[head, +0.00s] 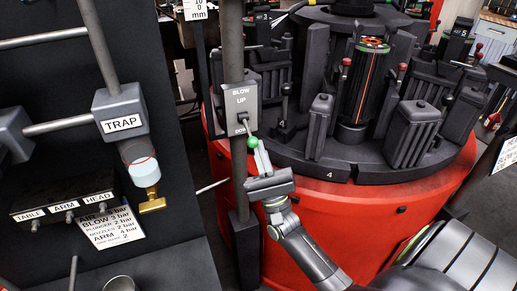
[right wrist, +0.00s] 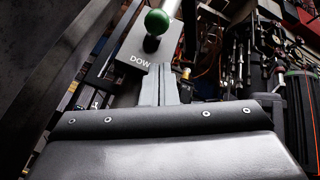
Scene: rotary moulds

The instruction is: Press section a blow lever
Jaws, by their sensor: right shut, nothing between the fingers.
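The blow lever has a green knob (head: 252,141) on a short metal stem. It sticks out from a grey box (head: 241,103) marked BLOW, UP and DOWN, fixed to an upright post. The knob sits at the lower part of the box, by the DOWN mark. My right gripper (head: 261,152) is shut and empty, its fingertips just below and beside the knob. In the right wrist view the green knob (right wrist: 157,21) is above the shut fingers (right wrist: 160,72); I cannot tell whether they touch it. My left gripper is not in view.
A red round machine (head: 310,225) with dark moulds (head: 413,133) on its rotary table stands close behind and right of my right gripper. The grey post (head: 235,180) is just left. A TRAP box (head: 121,112) with a clear bowl hangs on the dark panel at left.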

